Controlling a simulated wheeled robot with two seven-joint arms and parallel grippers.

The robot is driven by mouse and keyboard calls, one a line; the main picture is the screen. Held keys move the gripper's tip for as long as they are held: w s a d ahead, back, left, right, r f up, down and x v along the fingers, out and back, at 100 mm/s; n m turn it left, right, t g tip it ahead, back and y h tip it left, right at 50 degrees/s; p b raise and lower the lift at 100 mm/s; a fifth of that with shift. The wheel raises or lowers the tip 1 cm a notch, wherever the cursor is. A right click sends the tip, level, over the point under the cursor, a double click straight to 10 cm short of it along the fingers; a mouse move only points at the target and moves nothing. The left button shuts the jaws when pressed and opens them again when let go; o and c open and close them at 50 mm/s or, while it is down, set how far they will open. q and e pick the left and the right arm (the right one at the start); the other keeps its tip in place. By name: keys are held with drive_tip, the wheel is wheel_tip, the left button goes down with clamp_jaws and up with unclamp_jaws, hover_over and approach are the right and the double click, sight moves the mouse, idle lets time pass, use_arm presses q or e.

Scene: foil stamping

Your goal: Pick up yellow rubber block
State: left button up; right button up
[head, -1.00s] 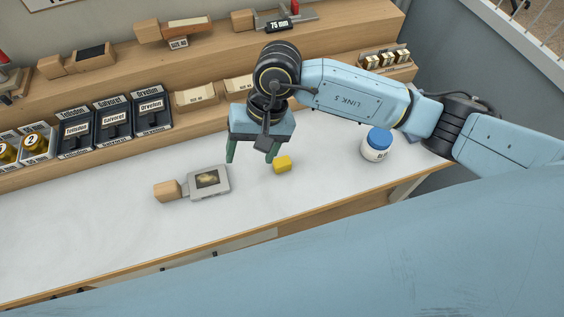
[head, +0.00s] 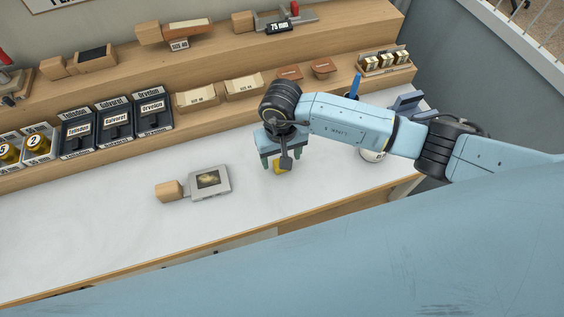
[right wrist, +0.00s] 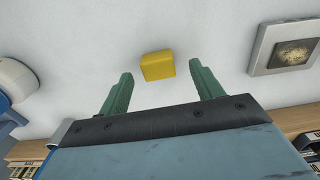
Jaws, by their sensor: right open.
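The yellow rubber block (head: 281,168) lies on the white worktop, partly hidden by my right gripper in the head view. My right gripper (head: 282,163) is over the block, pointing down. In the right wrist view the yellow block (right wrist: 158,66) shows whole, lying beyond and between the two green fingertips of the right gripper (right wrist: 160,84). The fingers are spread apart with nothing between them. I cannot tell the exact height of the fingertips above the worktop. My left gripper is not in view.
A grey plate with a wooden handle (head: 210,182) lies left of the block. A white jar (head: 373,156) stands to the right, mostly hidden by my arm. Wooden shelves (head: 225,113) with labelled boxes run along the back. The front worktop is clear.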

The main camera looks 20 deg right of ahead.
drive_tip(key=shift+w+d+f, duration=0.15)
drive_tip(key=shift+f, duration=1.55)
drive_tip(key=c, duration=1.1)
drive_tip(key=shift+o, duration=0.2)
wheel_tip(320, 180, up, 10)
drive_tip(key=shift+r, duration=0.1)
